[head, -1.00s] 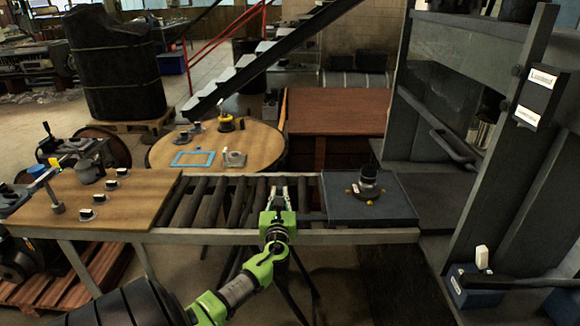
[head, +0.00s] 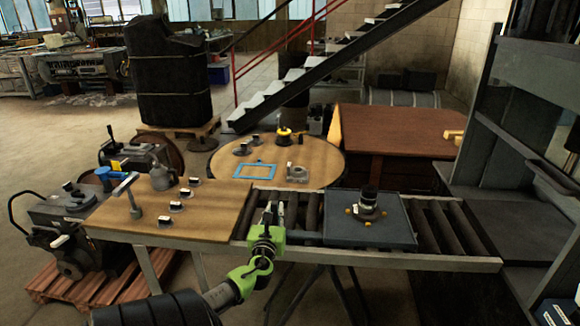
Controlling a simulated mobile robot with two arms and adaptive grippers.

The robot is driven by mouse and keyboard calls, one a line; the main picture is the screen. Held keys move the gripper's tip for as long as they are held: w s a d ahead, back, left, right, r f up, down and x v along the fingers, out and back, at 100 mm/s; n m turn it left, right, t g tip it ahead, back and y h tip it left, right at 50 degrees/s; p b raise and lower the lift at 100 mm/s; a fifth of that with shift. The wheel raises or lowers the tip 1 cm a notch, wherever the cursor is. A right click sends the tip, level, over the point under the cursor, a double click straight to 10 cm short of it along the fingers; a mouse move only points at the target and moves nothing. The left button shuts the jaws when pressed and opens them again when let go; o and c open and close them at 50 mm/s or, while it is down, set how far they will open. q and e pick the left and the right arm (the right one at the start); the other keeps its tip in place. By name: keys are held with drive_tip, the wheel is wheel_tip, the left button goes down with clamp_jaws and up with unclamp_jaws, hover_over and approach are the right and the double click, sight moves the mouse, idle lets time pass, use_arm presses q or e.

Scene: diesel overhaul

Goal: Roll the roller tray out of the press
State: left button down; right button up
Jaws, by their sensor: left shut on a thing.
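The roller tray (head: 343,232) is a flat blue-grey plate on the roller conveyor, clear of the press (head: 509,203) on the right. A dark cylindrical part with a flanged base and brass-coloured knobs (head: 368,206) stands upright on it. My left gripper (head: 269,210) is at the tray's left side, shut on its pull bar, which runs towards the plate. The grip itself is small and partly hidden by my gripper. My right gripper is not in view.
Bare rollers (head: 446,229) lie between tray and press. A wooden board (head: 140,219) with small labelled parts and a T-shaped tool covers the conveyor's left end. A round table (head: 325,171) with a blue frame and a brown bench (head: 400,140) stand behind.

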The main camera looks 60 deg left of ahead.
use_arm(q)
drive_tip(key=s+a+b, duration=0.1)
drive_tip(key=s+a, duration=0.4)
drive_tip(key=s, duration=0.1)
drive_tip(key=shift+f, duration=0.15)
drive_tip(key=c, duration=2)
unclamp_jaws()
drive_tip(key=shift+s+a, duration=0.1)
drive_tip(key=shift+o, duration=0.2)
drive_tip(key=shift+s, duration=0.1)
drive_tip(key=v, duration=1.2)
drive_tip(key=shift+a, duration=0.1)
